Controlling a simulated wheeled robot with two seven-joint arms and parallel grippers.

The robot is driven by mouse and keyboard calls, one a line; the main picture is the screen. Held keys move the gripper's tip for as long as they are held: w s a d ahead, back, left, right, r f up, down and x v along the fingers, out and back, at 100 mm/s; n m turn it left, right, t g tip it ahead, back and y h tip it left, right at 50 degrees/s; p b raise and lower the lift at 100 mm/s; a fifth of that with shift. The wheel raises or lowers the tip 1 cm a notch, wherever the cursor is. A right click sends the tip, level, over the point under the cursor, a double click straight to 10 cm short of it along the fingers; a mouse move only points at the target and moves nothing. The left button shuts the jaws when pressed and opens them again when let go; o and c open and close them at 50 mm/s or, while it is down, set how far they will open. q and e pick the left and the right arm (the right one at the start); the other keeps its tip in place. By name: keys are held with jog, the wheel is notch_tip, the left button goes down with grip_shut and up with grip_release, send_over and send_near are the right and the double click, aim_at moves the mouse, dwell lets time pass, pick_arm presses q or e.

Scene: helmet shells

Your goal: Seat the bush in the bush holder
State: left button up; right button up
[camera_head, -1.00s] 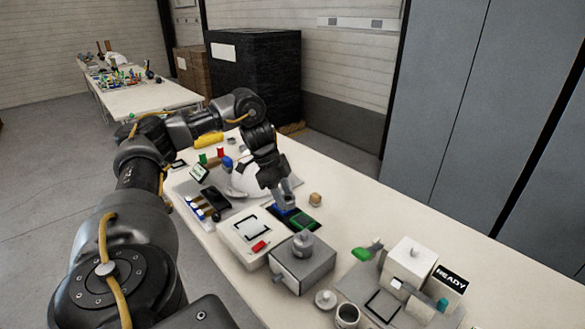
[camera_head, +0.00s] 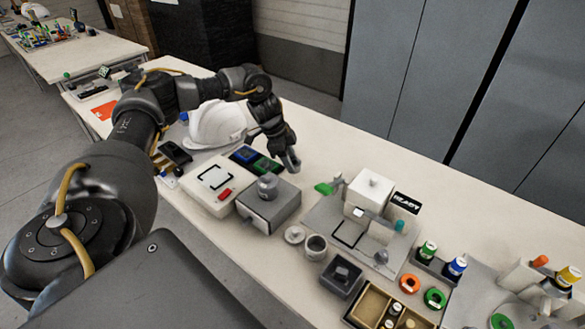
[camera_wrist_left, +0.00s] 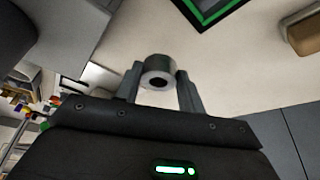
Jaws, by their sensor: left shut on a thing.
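My left gripper (camera_head: 291,163) is over the table just right of the green and blue pads in the head view. In the left wrist view its two fingers (camera_wrist_left: 160,85) are shut on the bush (camera_wrist_left: 158,68), a short grey metal ring with a dark hole. The bush is hardly visible in the head view. I cannot tell for sure which fixture is the bush holder; a dark square block with a recessed top (camera_head: 341,274) stands near the table's front edge, right of the gripper. My right gripper is not in view.
A grey box with a knob (camera_head: 268,208), a round cup (camera_head: 316,246) and a small disc (camera_head: 294,235) stand between. A fixture plate with a white block (camera_head: 370,192) lies to the right. A white helmet shell (camera_head: 217,125) is behind my arm. The table's back strip is clear.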

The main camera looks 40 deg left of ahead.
pick_arm(q)
jog(key=shift+a+x, duration=0.2)
jog(key=shift+x, duration=0.8)
jog(key=shift+a+x, duration=0.2)
jog(key=shift+x, duration=0.8)
jog(key=shift+f, duration=0.25)
jog(key=o, duration=0.9)
jog(key=shift+c, duration=0.2)
